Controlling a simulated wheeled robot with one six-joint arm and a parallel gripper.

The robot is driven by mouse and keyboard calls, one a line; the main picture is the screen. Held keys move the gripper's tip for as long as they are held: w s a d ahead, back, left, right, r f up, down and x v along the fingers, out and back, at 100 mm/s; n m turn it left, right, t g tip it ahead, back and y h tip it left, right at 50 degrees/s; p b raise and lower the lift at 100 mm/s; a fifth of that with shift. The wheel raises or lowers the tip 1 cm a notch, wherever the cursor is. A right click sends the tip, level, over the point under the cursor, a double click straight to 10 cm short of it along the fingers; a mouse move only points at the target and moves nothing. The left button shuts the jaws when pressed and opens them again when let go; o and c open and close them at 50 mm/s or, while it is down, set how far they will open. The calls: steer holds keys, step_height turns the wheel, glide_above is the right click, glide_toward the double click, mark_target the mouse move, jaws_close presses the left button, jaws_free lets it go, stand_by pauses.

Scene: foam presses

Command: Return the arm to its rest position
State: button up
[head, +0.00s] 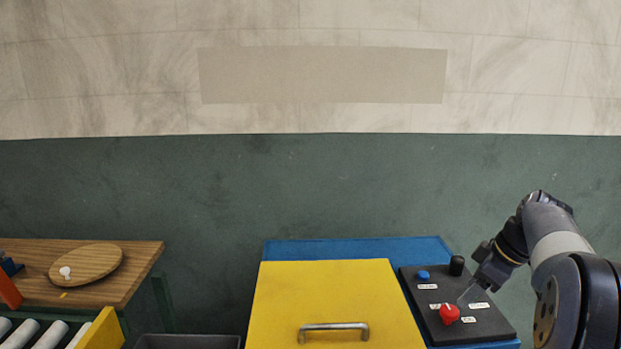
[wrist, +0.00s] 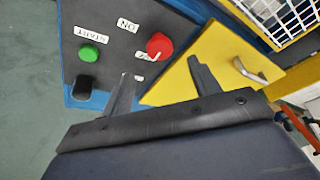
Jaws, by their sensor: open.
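My gripper (head: 467,294) hangs over the dark control panel (head: 490,330) at the right in the head view, on an arm bent down from the right. Its fingers point down and look empty. In the wrist view my gripper (wrist: 159,66) has its two fingers wide apart, with nothing between them. The panel carries a red knob (head: 449,313), a blue button (head: 423,275) and a black knob (head: 457,265). The wrist view also shows a green button (wrist: 90,53) by a START label; it is hidden in the head view.
A yellow lid (head: 290,290) with a metal handle (head: 333,328) lies left of the panel, on a blue body (head: 350,249). A wooden table (head: 140,255) and rollers (head: 50,335) stand far left. A white wire grid (wrist: 284,15) shows in the wrist view. Space above is clear.

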mark_target(449, 310)
steer(key=x, duration=0.7)
steer(key=shift+a, duration=0.1)
steer(key=shift+w+f+m, duration=0.1)
steer(key=shift+f+m, duration=0.1)
steer(key=shift+m, duration=0.1)
steer(key=shift+a+r+m+t, duration=0.15)
steer(key=shift+m+t, duration=0.15)
steer(key=shift+m, duration=0.5)
steer(key=m+h+p, duration=0.1)
steer(key=m, duration=0.1)
steer(key=shift+m, duration=0.4)
steer(key=m+h+p, duration=0.1)
steer(key=m, duration=0.1)
steer(key=m+h+p, duration=0.1)
steer(key=m, duration=0.1)
steer(key=shift+a+m+t, duration=0.15)
steer(key=shift+m+t, duration=0.25)
steer(key=shift+a+m+h, duration=0.1)
steer(key=shift+m+h, duration=0.8)
steer(key=shift+m, duration=1.1)
steer(key=shift+a+m+g+h, duration=0.1)
steer(key=shift+m+g+h, duration=0.25)
steer(key=shift+m, duration=0.75)
steer(key=shift+m+g+h, duration=0.15)
steer(key=shift+m+h, duration=0.3)
steer(key=shift+m, duration=0.65)
steer(key=shift+v, duration=1.15)
